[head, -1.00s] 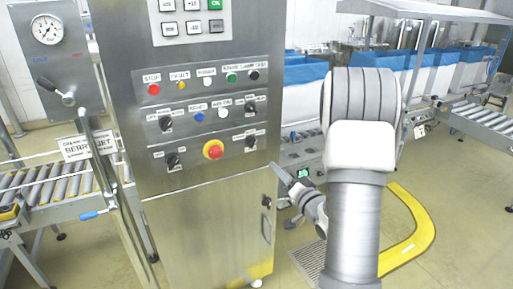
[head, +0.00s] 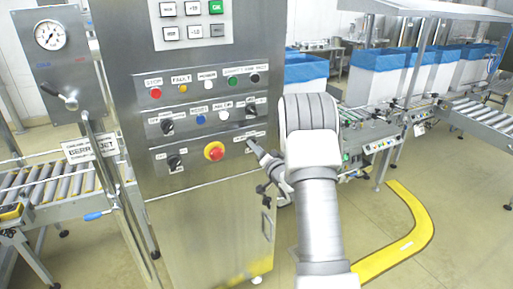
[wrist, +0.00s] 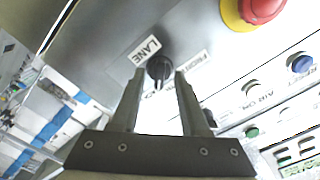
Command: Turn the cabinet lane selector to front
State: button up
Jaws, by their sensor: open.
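The lane selector (wrist: 158,68) is a small black knob on the grey cabinet panel, beside a white label reading LANE (wrist: 145,50) and a second label (wrist: 192,68) that appears to read FRONT. My gripper (wrist: 160,76) is open, its two fingertips on either side of the knob in the picture. I cannot tell whether they touch it. In the head view my gripper (head: 252,146) is at the lower right of the cabinet panel (head: 190,181) and hides the knob there. The knob's exact pointing direction is unclear.
The red emergency stop on its yellow ring (head: 214,151) is left of my gripper; it also shows in the wrist view (wrist: 258,10). Other knobs, such as the lower left one (head: 174,162), and buttons fill the panel. A roller conveyor (head: 40,190) stands at left.

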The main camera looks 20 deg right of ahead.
grip_shut()
dwell(0.3)
jog(key=shift+f+b, duration=0.15)
jog(key=shift+b, duration=0.45)
jog(key=n+b, duration=1.7)
jog(key=b, duration=0.6)
jog(key=shift+n, duration=0.4)
jog(key=shift+r, duration=0.2)
grip_release()
